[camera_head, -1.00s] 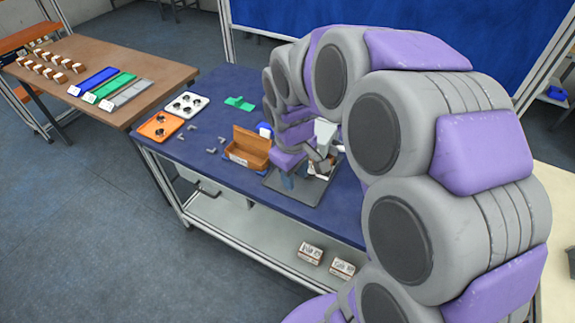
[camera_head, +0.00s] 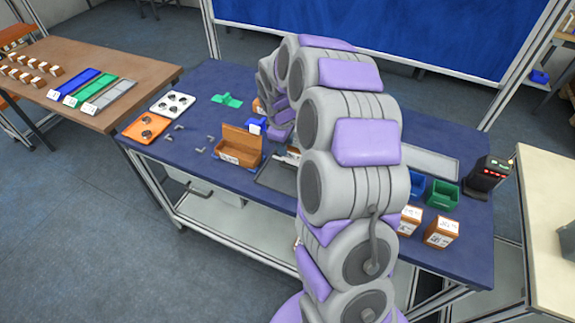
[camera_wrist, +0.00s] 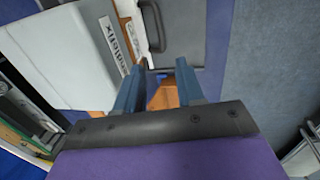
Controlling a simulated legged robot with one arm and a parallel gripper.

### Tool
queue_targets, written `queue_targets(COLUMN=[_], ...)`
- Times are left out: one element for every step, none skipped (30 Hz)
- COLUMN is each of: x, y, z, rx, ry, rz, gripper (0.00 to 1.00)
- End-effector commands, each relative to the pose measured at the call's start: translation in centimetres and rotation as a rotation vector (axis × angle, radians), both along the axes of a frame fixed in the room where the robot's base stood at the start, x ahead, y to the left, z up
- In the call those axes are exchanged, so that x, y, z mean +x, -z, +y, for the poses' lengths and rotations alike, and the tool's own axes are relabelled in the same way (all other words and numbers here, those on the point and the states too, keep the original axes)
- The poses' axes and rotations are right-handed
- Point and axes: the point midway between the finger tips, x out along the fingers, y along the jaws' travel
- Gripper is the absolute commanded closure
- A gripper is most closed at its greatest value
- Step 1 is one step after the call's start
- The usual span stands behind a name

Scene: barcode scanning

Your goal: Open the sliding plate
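In the wrist view, my gripper (camera_wrist: 161,68) has its two blue-grey fingers apart with nothing held between them. Just beyond the fingertips is a flat grey plate (camera_wrist: 188,32), which looks like the sliding plate. A dark bar handle (camera_wrist: 162,28) is on the plate, apart from the fingers. A pale grey device (camera_wrist: 62,55) with a lettered label lies to the left. An orange-brown surface shows through the finger gap. In the head view my arm hides the gripper and most of the plate area; part of a grey tray-like base (camera_head: 272,177) shows left of the arm.
An open brown box (camera_head: 237,146) stands left of the arm on the blue table (camera_head: 205,88). Blue and green bins, small cartons (camera_head: 440,232) and a black scanner-like device (camera_head: 487,178) stand at the right. White and orange trays (camera_head: 146,128) are at the left.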

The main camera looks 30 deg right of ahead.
Motion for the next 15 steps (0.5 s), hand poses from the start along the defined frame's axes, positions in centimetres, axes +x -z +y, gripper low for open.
queue_targets(x=[0.0,0.1,0.2,0.3,0.3,0.4,0.5,0.5,0.7,0.7,0.8,0.8,0.9,0.9,1.0], y=[1.4,2.0,2.8,3.3,3.9,4.7,5.2,5.8,6.6,7.2,7.8,8.5,9.0,9.5,10.0], z=[-0.1,-0.2,-0.3,-0.4,-0.5,-0.6,-0.7,-0.8,-0.9,-1.0,-1.1,-1.2,-1.3,-1.3,-1.4], rx=[0.001,0.0,0.0,0.0,0.0,0.0,0.0,0.0,0.0,0.0,0.0,0.001,0.001,0.001,0.001], ry=[0.001,0.0,0.0,0.0,0.001,0.001,0.001,0.0,0.0,0.0,0.0,0.0,0.001,0.001,0.0], rz=[0.004,0.003,0.003,0.003,0.004,0.004,0.004,0.002,0.001,0.001,0.003,0.003,0.004,0.004,0.003], gripper=[0.62,0.62,0.62,0.62,0.62,0.62,0.62,0.62,0.62,0.62,0.62,0.62,0.62,0.62,0.62])
